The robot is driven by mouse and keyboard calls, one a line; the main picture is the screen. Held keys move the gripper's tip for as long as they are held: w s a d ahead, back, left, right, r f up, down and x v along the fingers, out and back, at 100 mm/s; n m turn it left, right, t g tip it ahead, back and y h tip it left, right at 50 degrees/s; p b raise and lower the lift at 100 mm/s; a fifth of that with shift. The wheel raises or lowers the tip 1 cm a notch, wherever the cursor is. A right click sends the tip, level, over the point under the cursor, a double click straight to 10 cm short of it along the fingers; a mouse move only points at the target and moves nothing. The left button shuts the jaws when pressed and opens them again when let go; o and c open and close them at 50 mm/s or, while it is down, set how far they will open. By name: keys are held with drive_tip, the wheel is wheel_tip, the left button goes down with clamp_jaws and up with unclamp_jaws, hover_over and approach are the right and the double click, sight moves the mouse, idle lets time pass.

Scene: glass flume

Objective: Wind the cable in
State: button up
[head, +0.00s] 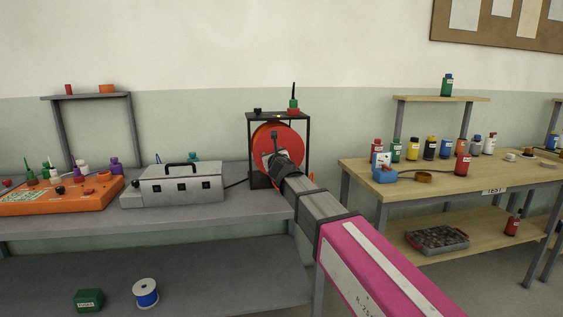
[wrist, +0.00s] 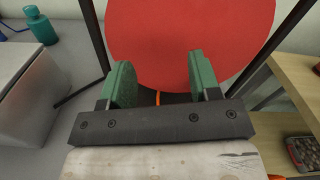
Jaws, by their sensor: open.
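The cable reel shows as a red disc (head: 290,138) in a black frame on the grey bench. It fills the top of the wrist view (wrist: 190,35). My arm reaches to the front of the reel and hides its lower part. My gripper (wrist: 160,75) is open, its two green fingers apart in front of the disc, with nothing clearly held. A small orange piece (wrist: 158,98) shows low between the fingers; I cannot tell whether it is cable. A dark cable (head: 236,183) runs from the grey box toward the reel frame. The reel's crank is not clearly visible.
The grey box (head: 180,184) with a black handle stands left of the reel, and an orange panel (head: 62,196) lies further left. The black frame's posts (head: 307,150) flank the reel closely. A wooden table (head: 400,180) with bottles stands right.

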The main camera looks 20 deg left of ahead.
drive_tip(key=shift+s+a+r, duration=0.35)
drive_tip(key=shift+s, duration=0.2)
drive_tip(key=shift+s+a+r, duration=0.35)
drive_tip(key=shift+s, duration=0.15)
drive_tip(key=shift+c, duration=0.3)
